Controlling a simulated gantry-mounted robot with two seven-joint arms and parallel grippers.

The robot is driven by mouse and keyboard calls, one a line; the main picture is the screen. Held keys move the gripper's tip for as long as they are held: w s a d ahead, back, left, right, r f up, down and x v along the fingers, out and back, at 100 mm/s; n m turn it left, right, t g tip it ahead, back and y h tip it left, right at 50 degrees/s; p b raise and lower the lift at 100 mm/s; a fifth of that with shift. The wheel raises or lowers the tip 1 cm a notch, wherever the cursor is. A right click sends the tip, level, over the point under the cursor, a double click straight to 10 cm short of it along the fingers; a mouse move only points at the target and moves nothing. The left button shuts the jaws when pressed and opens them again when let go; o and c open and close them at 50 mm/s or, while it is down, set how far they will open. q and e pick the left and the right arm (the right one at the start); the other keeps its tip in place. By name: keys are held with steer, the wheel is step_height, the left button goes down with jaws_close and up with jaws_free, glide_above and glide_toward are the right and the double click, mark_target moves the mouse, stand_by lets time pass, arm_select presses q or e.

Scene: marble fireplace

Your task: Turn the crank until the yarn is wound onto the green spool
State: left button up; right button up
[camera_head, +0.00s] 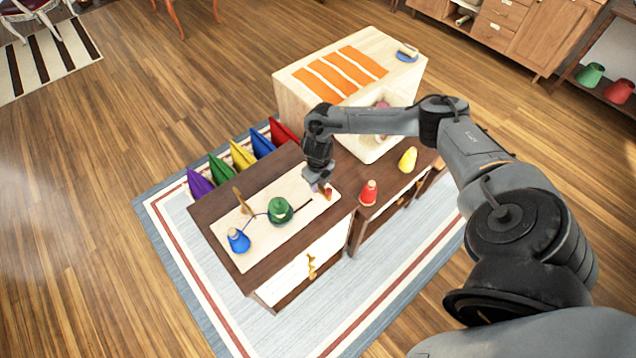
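The green spool (280,211) sits on a pale winding board (250,257) on the dark wooden cabinet top. A blue cone (238,240) stands at the board's left end. A thin dark line of yarn (259,214) runs from near the blue cone past a wooden post (243,200) to the spool. A dark crank arm (298,205) reaches right from the spool. My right gripper (320,186) points down at the board's right end, by a small reddish handle (328,193). Its fingers are too small to tell whether they grip the handle. My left gripper is out of view.
A red cone (369,193) and a yellow cone (408,159) stand right of the gripper. A pale wooden box (300,95) with orange strips stands behind, close to my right forearm. Several coloured panels (240,155) line the cabinet's back left edge.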

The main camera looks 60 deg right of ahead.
jaws_close()
